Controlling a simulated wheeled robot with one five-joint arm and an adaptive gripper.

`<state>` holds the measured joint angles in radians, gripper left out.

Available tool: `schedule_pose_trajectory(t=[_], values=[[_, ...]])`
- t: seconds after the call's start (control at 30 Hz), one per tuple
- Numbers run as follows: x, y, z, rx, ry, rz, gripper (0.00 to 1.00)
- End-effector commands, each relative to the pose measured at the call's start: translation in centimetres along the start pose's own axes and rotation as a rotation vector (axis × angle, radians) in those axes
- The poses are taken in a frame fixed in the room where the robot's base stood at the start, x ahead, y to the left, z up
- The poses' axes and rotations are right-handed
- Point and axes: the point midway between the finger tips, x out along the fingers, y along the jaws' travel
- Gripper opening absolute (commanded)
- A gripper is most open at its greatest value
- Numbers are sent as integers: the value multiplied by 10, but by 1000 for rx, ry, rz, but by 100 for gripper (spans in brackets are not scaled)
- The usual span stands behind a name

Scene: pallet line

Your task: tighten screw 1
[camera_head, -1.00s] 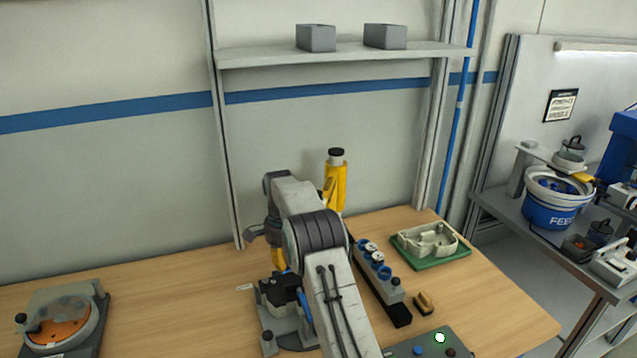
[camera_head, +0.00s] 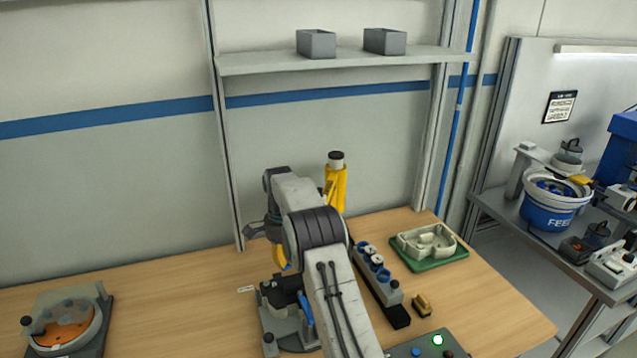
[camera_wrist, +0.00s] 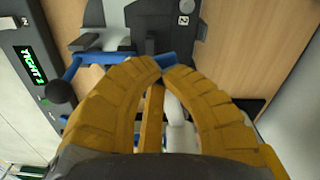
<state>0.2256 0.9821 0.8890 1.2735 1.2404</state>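My gripper (camera_wrist: 162,70) has yellow ribbed fingers whose tips meet or nearly meet in the wrist view. I see nothing clearly held between them. In the head view one yellow finger (camera_head: 279,258) shows above the dark and grey fixture (camera_head: 284,338); my arm hides the rest. A blue bar (camera_wrist: 92,58) with a black knob passes just beyond the fingertips in the wrist view; whether they touch it I cannot tell. A display (camera_wrist: 29,66) there reads "TIGHT 2". A yellow tool-like body (camera_head: 336,188) with a black cap stands behind my arm. I cannot make out screw 1.
A row of blue-and-white round parts (camera_head: 376,262) stands right of my arm. A cream housing (camera_head: 425,240) sits on a green tray (camera_head: 440,263). A button box (camera_head: 415,348) is at the front. A round orange fixture (camera_head: 62,330) is at the left. The table between is clear.

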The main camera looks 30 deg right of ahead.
Motion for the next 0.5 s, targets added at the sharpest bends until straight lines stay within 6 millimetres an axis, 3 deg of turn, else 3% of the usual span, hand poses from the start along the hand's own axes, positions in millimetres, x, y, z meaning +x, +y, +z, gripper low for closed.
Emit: schedule_pose_trajectory(t=[0.5], values=[[-32,-1,0,0,1,-3,0]])
